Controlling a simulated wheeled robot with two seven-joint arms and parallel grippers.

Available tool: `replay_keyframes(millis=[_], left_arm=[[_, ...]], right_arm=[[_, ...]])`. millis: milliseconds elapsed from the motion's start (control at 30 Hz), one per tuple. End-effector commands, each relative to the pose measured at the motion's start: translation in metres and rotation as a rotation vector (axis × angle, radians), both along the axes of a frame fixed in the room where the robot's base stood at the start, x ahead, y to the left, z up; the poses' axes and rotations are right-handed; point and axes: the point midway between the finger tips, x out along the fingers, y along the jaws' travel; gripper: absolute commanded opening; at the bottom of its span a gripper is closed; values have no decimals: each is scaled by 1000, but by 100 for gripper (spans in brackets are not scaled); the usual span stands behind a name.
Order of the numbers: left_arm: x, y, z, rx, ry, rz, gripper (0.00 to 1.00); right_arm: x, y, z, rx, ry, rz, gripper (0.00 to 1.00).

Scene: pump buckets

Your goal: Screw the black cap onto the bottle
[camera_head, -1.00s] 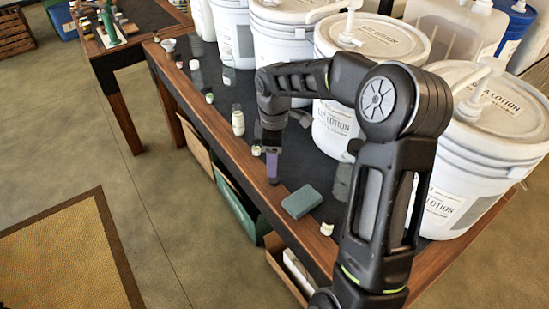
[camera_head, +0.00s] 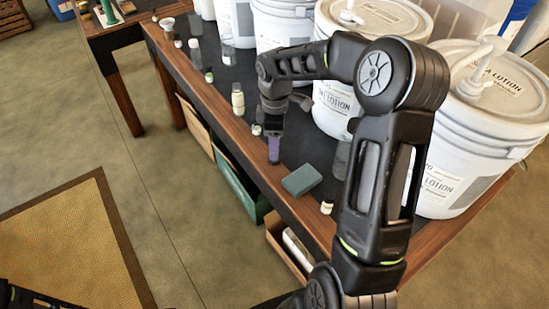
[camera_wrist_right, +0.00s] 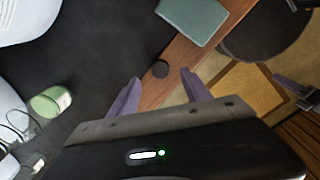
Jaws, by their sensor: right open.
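The black cap (camera_wrist_right: 160,69) lies on the table by the wooden front edge. In the right wrist view it sits just beyond and between the tips of my right gripper (camera_wrist_right: 163,84), which is open and empty. In the head view this gripper (camera_head: 274,158) points down at the front edge, and I cannot make out the cap there. A small bottle with a green body and pale end (camera_wrist_right: 50,101) is in the right wrist view, toward the buckets; I cannot tell if it is the task's bottle. Part of my left gripper (camera_wrist_right: 293,88) shows at the right edge of that view.
A teal block (camera_head: 301,180) and a small jar (camera_head: 327,207) are near the front edge. A cream bottle (camera_head: 237,102) and several small containers stand farther along. Large white lotion buckets (camera_head: 335,108) line the back. An open cardboard box (camera_head: 287,250) is below the table.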

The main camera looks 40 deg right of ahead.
Motion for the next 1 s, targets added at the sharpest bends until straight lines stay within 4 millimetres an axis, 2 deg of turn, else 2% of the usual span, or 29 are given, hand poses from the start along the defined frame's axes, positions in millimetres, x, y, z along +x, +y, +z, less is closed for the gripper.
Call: replay_keyframes(millis=[167, 433, 1000], left_arm=[[0, 0, 3, 0, 0, 0, 50], [0, 0, 7, 0, 0, 0, 50], [0, 0, 7, 0, 0, 0, 50]], right_arm=[[-1, 1, -13, 2, 4, -1, 57], [0, 1, -48, 1, 2, 0, 57], [0, 1, -51, -1, -1, -1, 57]])
